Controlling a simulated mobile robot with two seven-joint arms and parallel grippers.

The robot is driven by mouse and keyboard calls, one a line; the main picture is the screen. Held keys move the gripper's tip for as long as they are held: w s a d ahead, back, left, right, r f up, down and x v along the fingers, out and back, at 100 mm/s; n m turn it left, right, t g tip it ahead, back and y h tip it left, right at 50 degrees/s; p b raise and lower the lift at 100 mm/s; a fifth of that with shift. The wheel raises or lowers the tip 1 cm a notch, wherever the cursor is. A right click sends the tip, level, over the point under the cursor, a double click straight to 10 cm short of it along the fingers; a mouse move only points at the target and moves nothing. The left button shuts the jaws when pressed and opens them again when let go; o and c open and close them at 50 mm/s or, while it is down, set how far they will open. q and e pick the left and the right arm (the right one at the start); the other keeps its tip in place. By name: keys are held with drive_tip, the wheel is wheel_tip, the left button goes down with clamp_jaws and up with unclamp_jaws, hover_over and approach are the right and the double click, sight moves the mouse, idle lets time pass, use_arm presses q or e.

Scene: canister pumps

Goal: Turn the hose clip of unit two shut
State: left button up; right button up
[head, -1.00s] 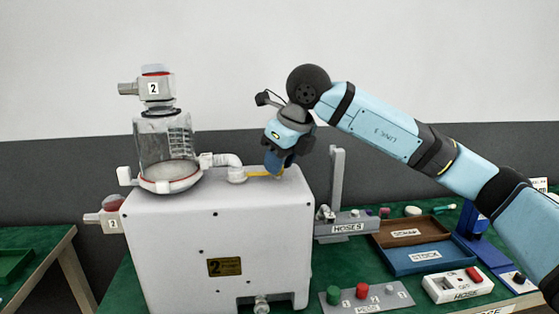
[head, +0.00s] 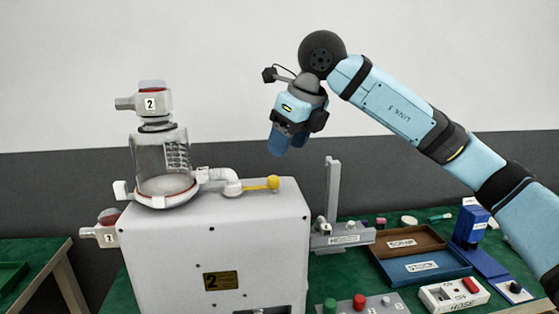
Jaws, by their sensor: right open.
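Unit two is the white box-shaped pump (head: 270,240) with a dark yellow plate marked 2 on its front. A clear canister (head: 160,160) with a red ring stands at its top left. A white hose elbow (head: 222,175) runs from the canister to a round fitting on the pump's top. The yellow clip lever (head: 262,184) lies on the top, pointing right from that fitting. My right gripper (head: 279,145) is open and empty, above the lever's knob and clear of it. My left gripper is not in view.
A HOSES stand (head: 333,205) with an upright post is right of the pump. Brown SCRAP (head: 405,242) and blue STOCK (head: 425,266) trays lie farther right. A button panel (head: 362,303), a HOSE switch box (head: 454,294) and a blue device (head: 470,229) are also on the green bench.

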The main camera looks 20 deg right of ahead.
drive_tip(key=v, duration=0.5)
drive_tip(key=shift+r, duration=0.2)
drive_tip(key=shift+s, duration=0.1)
